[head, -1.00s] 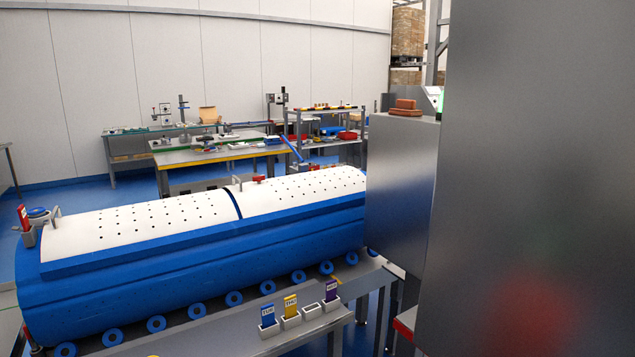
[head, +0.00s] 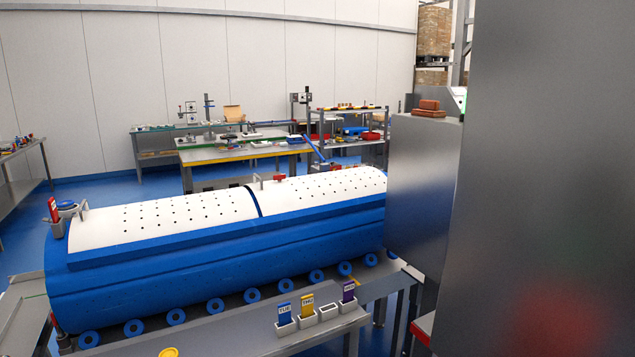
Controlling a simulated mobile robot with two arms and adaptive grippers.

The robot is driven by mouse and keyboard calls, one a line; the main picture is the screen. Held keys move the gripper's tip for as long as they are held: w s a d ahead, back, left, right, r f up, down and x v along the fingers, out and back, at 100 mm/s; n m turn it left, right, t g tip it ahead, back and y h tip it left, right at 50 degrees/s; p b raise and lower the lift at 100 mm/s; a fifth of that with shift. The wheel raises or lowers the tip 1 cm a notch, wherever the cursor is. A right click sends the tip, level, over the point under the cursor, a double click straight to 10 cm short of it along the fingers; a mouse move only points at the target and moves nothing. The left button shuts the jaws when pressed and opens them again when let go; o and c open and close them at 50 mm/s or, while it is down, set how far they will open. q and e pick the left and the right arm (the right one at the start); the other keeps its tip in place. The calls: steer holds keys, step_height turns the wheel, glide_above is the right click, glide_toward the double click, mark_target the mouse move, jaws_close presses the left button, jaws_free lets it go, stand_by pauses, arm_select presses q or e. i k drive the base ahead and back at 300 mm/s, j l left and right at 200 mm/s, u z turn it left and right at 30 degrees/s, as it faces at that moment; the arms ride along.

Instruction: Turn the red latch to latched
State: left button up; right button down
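A long blue tub carrier (head: 220,270) with two white perforated lids (head: 170,218) lies across the view on a row of blue rollers (head: 252,295). A small red part (head: 279,178) sits at the back edge of the lids near the middle, beside a handle; it may be the red latch. It is too small to tell which way it is turned. Neither of my grippers is in view.
A grey bench (head: 235,332) in front holds blue, yellow and purple tags in holders. A red tag (head: 53,209) stands at the carrier's left end. A large grey cabinet (head: 550,150) blocks the right side. Work tables (head: 230,155) stand behind, with blue floor between.

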mark_target(279, 177)
steer(key=i+j, duration=0.35)
steer(key=i, duration=0.2)
steer(key=i+j, duration=0.35)
steer(key=i, duration=0.2)
